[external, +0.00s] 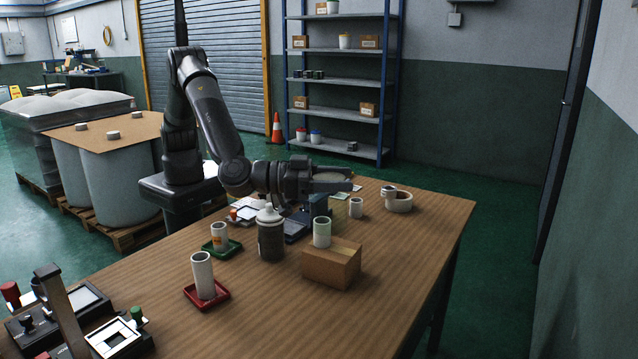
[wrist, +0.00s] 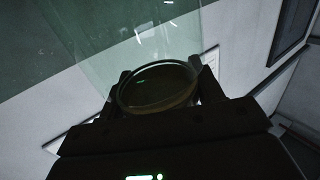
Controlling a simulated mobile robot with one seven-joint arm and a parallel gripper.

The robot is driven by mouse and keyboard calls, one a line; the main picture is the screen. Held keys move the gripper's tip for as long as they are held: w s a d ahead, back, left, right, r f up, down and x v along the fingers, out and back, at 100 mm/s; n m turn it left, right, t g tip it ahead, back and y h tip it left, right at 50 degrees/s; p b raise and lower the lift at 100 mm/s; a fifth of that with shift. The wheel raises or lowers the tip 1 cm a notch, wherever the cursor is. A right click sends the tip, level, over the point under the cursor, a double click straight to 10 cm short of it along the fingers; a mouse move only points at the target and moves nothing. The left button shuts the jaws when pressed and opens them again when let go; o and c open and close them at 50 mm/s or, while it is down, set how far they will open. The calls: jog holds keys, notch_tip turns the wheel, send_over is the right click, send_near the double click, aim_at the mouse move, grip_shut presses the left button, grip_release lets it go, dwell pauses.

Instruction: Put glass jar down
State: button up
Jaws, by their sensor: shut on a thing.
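My gripper (external: 338,183) reaches out level above the wooden table (external: 430,235), over the area behind the cardboard box. In the wrist view my gripper (wrist: 160,88) is shut on the clear glass jar (wrist: 125,40). One round end of the jar sits between the two fingers, and its see-through wall stretches away toward the top of the picture. In the external view the jar is hard to make out; only a pale round edge shows at the fingers. The jar appears held clear of the table.
A cardboard box (external: 331,265) bears a pale cylinder (external: 321,232). A dark bottle (external: 271,238) stands left of it. Cylinders stand on a green tray (external: 233,249) and a red tray (external: 222,298). A tape roll (external: 398,203) lies at the back right. The table's right front is clear.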

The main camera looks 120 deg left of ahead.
jog(key=s+d+f+h, duration=0.1)
jog(key=s+d, duration=0.3)
jog(key=d, duration=0.5)
jog(key=s+d+m+t, duration=0.1)
jog(key=s+d, duration=0.2)
jog(key=d, duration=0.5)
jog(key=s+d+f+h, duration=0.1)
jog(key=s+d, duration=0.3)
jog(key=d, duration=0.5)
jog(key=w+a+f, duration=0.3)
jog(key=w+f, duration=0.2)
jog(key=f, duration=0.3)
jog(key=w+a+f, duration=0.4)
jog(key=w+f, duration=0.1)
jog(key=f, duration=0.2)
jog(key=shift+f, duration=0.35)
jog(key=shift+f, duration=0.1)
jog(key=o, duration=1.4)
jog(key=shift+f, duration=0.1)
jog(key=shift+o, duration=0.2)
